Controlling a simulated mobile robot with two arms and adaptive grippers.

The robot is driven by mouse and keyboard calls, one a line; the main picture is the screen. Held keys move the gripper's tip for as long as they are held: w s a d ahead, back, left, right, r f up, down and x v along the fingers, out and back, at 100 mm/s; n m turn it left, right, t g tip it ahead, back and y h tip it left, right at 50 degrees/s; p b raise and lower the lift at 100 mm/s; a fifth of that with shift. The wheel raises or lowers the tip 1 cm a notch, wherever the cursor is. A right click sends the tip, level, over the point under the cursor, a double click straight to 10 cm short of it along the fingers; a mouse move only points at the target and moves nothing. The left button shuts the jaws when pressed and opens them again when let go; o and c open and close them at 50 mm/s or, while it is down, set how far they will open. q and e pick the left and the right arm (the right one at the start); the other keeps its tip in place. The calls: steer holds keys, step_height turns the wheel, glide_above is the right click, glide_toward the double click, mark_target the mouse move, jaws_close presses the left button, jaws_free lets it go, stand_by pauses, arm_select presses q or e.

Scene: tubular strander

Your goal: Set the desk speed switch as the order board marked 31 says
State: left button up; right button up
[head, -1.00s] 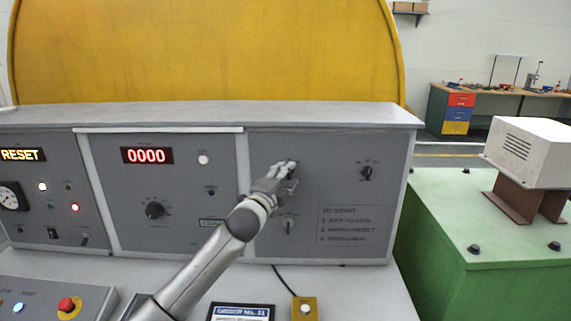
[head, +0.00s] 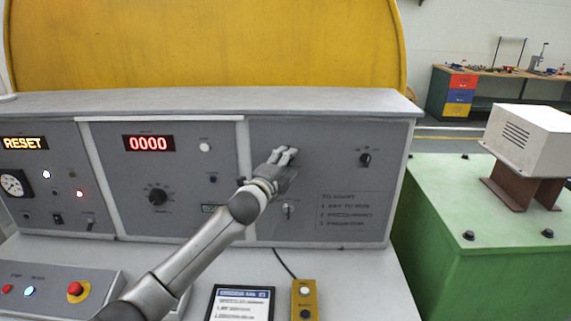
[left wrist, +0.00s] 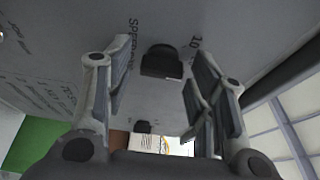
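The speed switch, a dark knob (left wrist: 162,62), shows in the left wrist view on the grey panel with "Speed" lettering and a "10" mark beside it. My left gripper (left wrist: 160,80) is open, with its fingers on either side of the knob and gaps showing on both sides. In the head view my left gripper (head: 287,155) is at the right desk panel and hides this knob. Its pointer setting cannot be made out. The order board (head: 240,303) lies on the desk front; its heading number looks like 31, and its lines are too blurred to read. My right gripper is not in view.
Another knob (head: 365,159) is to the right on the same panel, and a key switch (head: 288,209) is below my gripper. A yellow button box (head: 305,301) stands beside the board. A red emergency button (head: 76,289) is at the left. A green machine base (head: 480,200) stands at the right.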

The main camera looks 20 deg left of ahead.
arm_select(q)
steer(key=s+a, duration=0.1)
steer(key=s, duration=1.1)
steer(key=shift+a, duration=0.2)
stand_by(0.4)
